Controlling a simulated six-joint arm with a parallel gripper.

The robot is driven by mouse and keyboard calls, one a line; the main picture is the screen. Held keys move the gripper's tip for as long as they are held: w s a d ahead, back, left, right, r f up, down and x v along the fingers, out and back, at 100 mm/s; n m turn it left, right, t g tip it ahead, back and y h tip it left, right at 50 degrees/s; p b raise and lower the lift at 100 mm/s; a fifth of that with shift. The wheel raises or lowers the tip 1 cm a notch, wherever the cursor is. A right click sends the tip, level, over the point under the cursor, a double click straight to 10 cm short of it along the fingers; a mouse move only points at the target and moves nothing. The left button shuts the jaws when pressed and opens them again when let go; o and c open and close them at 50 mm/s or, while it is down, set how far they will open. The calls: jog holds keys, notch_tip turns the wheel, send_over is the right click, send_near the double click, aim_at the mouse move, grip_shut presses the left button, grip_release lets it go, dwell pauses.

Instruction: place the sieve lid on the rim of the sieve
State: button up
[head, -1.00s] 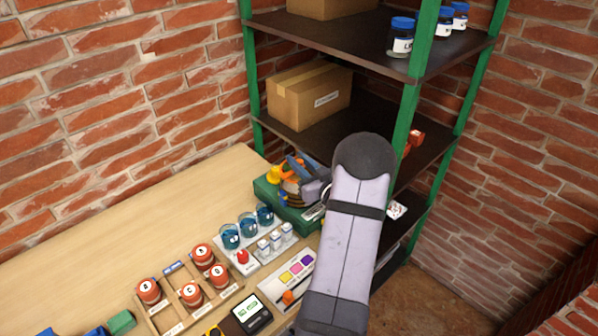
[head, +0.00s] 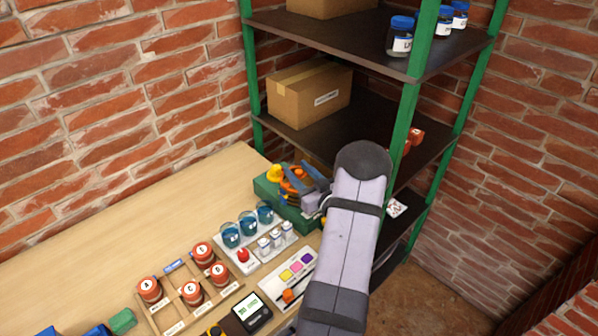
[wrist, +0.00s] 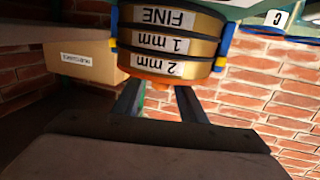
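The sieve (wrist: 165,45) is a round stack of gold and black rings labelled FINE, 1 mm and 2 mm, upside down in the wrist view. It stands on a green base in the head view, partly behind my arm. The orange sieve lid (wrist: 160,79) shows at the 2 mm end of the stack, seemingly against its rim; the exact contact is hard to see. It also shows in the head view (head: 291,187). My gripper (wrist: 160,98) has its two fingers apart, with a gap to the lid's small orange knob between them.
The dark shelf rack with green posts (head: 408,125) stands close to my arm. A cardboard box (head: 308,95) sits on its shelf. Blue beakers (head: 247,222) and small white-labelled jars stand left of my arm. The table's back left (head: 130,215) is clear.

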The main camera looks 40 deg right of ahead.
jog(key=shift+r, duration=0.1)
jog(key=shift+r, duration=0.2)
jog(key=b+v, duration=0.2)
jog(key=v, duration=1)
jog(key=shift+b, duration=0.35)
jog(key=shift+f, duration=0.15)
